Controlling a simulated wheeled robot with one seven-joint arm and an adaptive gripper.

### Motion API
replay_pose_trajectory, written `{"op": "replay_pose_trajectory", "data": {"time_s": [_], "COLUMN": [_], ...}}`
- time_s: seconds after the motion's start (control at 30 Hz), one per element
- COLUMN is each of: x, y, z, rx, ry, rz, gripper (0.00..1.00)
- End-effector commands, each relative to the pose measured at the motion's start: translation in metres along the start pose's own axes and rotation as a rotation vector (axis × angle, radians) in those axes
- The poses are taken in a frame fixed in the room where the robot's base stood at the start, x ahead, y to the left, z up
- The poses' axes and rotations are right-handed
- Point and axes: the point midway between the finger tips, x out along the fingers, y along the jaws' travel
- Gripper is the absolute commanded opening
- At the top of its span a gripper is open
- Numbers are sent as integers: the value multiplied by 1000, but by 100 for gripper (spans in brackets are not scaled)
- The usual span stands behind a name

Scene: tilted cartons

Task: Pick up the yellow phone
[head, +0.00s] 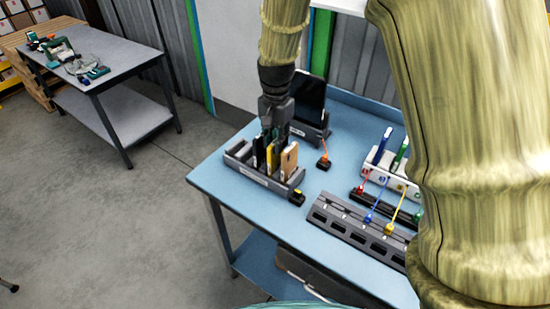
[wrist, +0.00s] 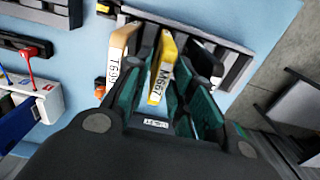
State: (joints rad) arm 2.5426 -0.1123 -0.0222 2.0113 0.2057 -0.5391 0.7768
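The yellow phone (head: 272,159) stands upright in a slot of a grey rack (head: 239,158) on the blue table. In the wrist view the yellow phone (wrist: 163,68) carries a label reading M667. My gripper (head: 275,132) points down just above the rack. In the wrist view my gripper (wrist: 168,88) is open, with teal finger pads on either side of the yellow phone. A gap shows between phone and pads; I see no firm contact. The phone's lower part is hidden in the rack.
A tan phone (head: 289,161) stands close beside the yellow one, also in the wrist view (wrist: 122,42). A dark phone (head: 259,151) stands on the other side. A black tablet (head: 309,98) rises behind. A grey slotted strip (head: 352,222) and cable holders lie to the right.

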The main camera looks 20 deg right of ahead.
Motion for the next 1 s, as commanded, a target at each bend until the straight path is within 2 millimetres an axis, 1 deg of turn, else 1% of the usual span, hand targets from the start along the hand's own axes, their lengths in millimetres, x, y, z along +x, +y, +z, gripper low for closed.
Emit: {"op": "replay_pose_trajectory", "data": {"time_s": [0.17,0.5,0.7,0.9,0.93,1.0], "x": [10,42,51,51,51,51], "y": [0,0,0,0,0,0], "z": [0,-1,-1,-2,-2,-1], "rx": [0,0,0,0,0,0], "ry": [-2,-2,-1,-1,-1,0], "rz": [2,2,1,0,0,0], "gripper": [24,24,24,24,22,10]}}
